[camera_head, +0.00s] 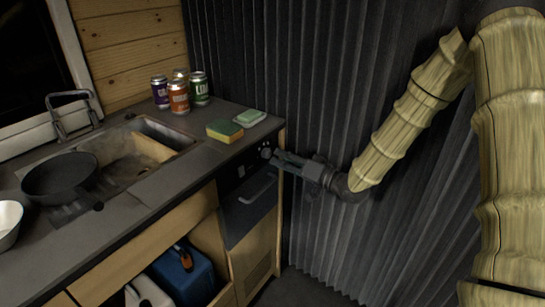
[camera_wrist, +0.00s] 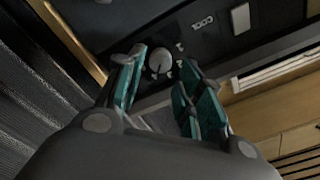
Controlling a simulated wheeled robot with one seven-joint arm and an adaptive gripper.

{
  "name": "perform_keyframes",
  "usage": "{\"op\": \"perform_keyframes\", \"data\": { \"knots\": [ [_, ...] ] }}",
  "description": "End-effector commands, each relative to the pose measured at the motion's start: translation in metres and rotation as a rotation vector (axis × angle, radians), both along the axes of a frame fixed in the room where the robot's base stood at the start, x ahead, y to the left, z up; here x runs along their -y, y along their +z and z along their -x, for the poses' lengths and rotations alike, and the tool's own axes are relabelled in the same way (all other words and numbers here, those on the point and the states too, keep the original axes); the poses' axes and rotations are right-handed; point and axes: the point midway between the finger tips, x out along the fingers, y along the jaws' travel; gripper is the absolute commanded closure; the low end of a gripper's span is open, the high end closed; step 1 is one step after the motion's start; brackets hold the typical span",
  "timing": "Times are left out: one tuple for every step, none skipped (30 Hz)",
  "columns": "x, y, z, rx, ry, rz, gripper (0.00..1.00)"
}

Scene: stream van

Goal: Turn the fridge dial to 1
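The dark fridge (camera_head: 248,207) is set under the counter's right end, with a handle across its front. Its dial (camera_wrist: 160,60) is a round grey knob on the black control panel in the wrist view. In the head view the dial area (camera_head: 266,152) is small, beside my gripper's tips. My gripper (camera_wrist: 158,73) has its two teal-padded fingers apart, one on each side of the dial. I cannot tell whether either finger touches it. The gripper also shows in the head view (camera_head: 277,157), reaching left to the panel. The number the dial points to is not readable.
A white rocker switch (camera_wrist: 240,18) sits on the panel. The counter (camera_head: 205,152) holds a sponge (camera_head: 225,131), a green-and-white block (camera_head: 250,118), several cans (camera_head: 178,97), a sink (camera_head: 135,160) and a black pan (camera_head: 60,176). A corrugated dark wall (camera_head: 310,70) stands close behind my arm.

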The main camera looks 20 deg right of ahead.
Motion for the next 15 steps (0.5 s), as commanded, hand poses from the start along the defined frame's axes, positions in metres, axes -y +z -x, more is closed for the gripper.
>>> {"op": "perform_keyframes", "data": {
  "knots": [
    [-0.006, 0.000, -0.006, 0.000, 0.002, 0.001, 0.63],
    [-0.009, 0.000, -0.010, 0.001, 0.002, 0.002, 0.63],
    [-0.012, 0.000, -0.014, 0.001, 0.002, 0.002, 0.63],
    [-0.014, -0.001, -0.017, 0.000, 0.001, 0.002, 0.63],
    [-0.016, -0.001, -0.020, 0.000, 0.001, 0.002, 0.63],
    [-0.019, -0.001, -0.023, 0.000, 0.001, 0.002, 0.63],
    [-0.021, -0.001, -0.025, 0.000, 0.001, 0.002, 0.63],
    [-0.022, 0.000, -0.027, 0.000, 0.001, 0.002, 0.63],
    [-0.024, 0.000, -0.029, 0.001, 0.001, 0.002, 0.63],
    [-0.025, 0.000, -0.031, 0.001, 0.001, 0.002, 0.63],
    [-0.025, 0.000, -0.032, 0.001, 0.001, 0.002, 0.63],
    [-0.026, 0.000, -0.033, 0.001, 0.000, 0.001, 0.63],
    [-0.027, 0.000, -0.034, 0.001, 0.000, 0.001, 0.63],
    [-0.027, 0.000, -0.034, 0.001, 0.000, 0.001, 0.63],
    [-0.027, 0.000, -0.034, 0.001, 0.000, 0.001, 0.63]
  ]
}}
